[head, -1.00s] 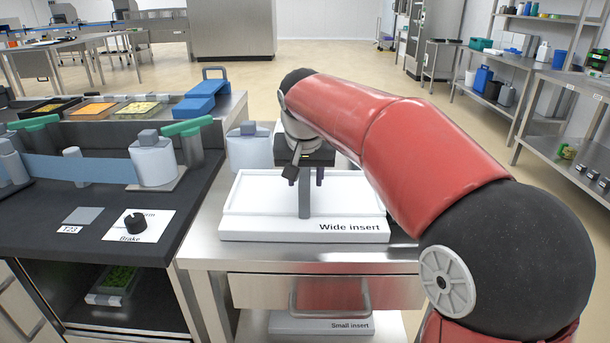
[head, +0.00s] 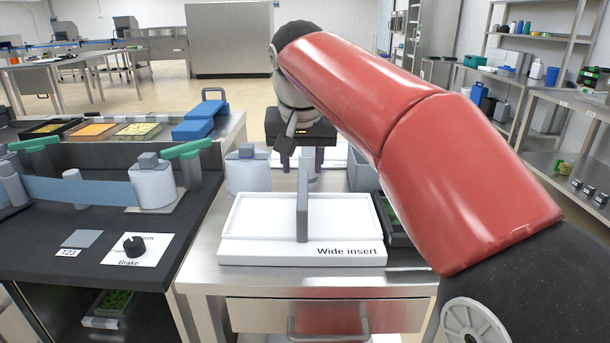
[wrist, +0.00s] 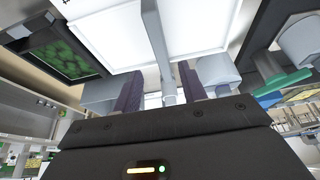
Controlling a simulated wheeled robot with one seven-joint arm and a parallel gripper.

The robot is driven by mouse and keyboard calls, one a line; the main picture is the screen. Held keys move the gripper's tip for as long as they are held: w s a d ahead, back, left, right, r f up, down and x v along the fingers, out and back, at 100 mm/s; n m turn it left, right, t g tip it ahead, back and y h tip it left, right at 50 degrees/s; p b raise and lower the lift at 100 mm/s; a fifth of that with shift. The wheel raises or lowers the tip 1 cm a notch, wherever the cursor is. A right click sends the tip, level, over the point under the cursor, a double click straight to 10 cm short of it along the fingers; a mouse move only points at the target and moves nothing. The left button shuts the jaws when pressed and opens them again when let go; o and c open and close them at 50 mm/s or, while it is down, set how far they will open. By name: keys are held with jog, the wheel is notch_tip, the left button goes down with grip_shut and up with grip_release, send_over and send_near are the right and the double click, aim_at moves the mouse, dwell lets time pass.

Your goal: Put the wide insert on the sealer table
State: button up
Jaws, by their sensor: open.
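The wide insert (head: 345,250) is a white, shallow, rectangular block with its name on the front. It lies flat on the steel table (head: 205,272), and an upright grey handle (head: 303,205) stands at its middle. My gripper (head: 301,162) is open and empty, beyond the handle and near its top in the head view. In the wrist view the handle (wrist: 153,30) runs up between the two dark fingers (wrist: 158,88); I cannot tell whether they surround it. I cannot tell which surface is the sealer table.
A dark worktop (head: 95,250) stands left, with a blue film band (head: 105,190), grey rollers, green levers and a brake knob (head: 134,247). Food trays and a blue block (head: 200,122) lie behind it. A dark tray (head: 392,225) sits right of the insert. Steel shelves stand far right.

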jog(key=shift+s+r, duration=0.1)
jog(key=shift+r, duration=0.15)
jog(key=shift+s+d, duration=0.1)
jog(key=s+d+f, duration=0.7)
jog(key=s+f, duration=0.2)
jog(key=s, duration=0.3)
jog(key=s+d+f+t, duration=0.1)
jog(key=s+d+f, duration=0.6)
jog(key=s+f, duration=0.3)
jog(key=shift+s+d, duration=0.25)
jog(key=shift+s, duration=0.65)
